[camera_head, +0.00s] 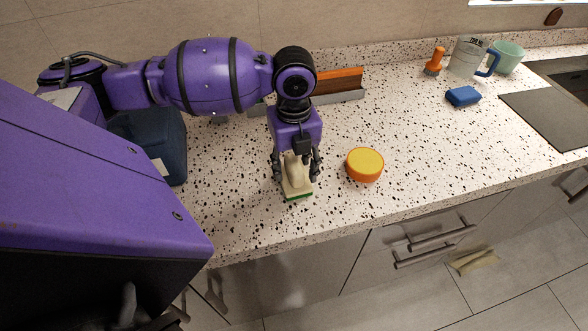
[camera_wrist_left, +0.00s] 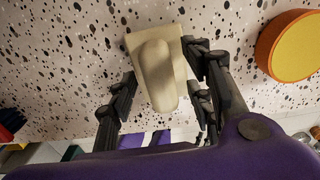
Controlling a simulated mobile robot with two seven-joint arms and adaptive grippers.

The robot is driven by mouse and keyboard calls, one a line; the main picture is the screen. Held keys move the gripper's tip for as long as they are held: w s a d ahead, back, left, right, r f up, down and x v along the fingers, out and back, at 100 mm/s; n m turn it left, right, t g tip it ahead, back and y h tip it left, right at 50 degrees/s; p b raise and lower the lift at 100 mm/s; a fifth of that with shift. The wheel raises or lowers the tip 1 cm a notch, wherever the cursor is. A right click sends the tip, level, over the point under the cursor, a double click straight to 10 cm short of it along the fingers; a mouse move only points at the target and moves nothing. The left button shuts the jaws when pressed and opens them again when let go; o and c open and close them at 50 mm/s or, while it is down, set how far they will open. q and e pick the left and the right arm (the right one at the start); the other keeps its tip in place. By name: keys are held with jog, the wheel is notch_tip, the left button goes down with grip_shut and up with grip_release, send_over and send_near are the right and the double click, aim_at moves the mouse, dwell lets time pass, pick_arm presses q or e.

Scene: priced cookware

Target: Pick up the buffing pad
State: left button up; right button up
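A cream pad with a raised grip and a green underside, which I take for the buffing pad (camera_head: 297,188), is at the front of the speckled counter. My left gripper (camera_head: 296,172) points down over it, with its fingers on either side of the grip. In the left wrist view the pad (camera_wrist_left: 158,72) lies between the spread fingers of the gripper (camera_wrist_left: 162,88). A gap shows on the left side; the right finger is close to the pad, and I cannot tell whether it touches. My right gripper is not in view.
A round yellow-orange item (camera_head: 365,164) stands close to the right of the gripper. A blue sponge (camera_head: 463,96), an orange-handled brush (camera_head: 434,62), a measuring cup (camera_head: 467,57) and a mint cup (camera_head: 508,58) are farther right. The counter's front edge (camera_head: 330,229) is near.

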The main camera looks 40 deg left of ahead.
pick_arm(q)
jog(key=c, duration=1.1)
jog(key=shift+r, duration=0.1)
grip_shut()
jog(key=shift+w+r, duration=0.1)
jog(key=shift+r, duration=0.5)
jog(key=s+d+r+p, duration=0.1)
jog(key=s+d+r, duration=0.8)
jog(key=d+r, duration=0.2)
jog(key=shift+r, duration=0.3)
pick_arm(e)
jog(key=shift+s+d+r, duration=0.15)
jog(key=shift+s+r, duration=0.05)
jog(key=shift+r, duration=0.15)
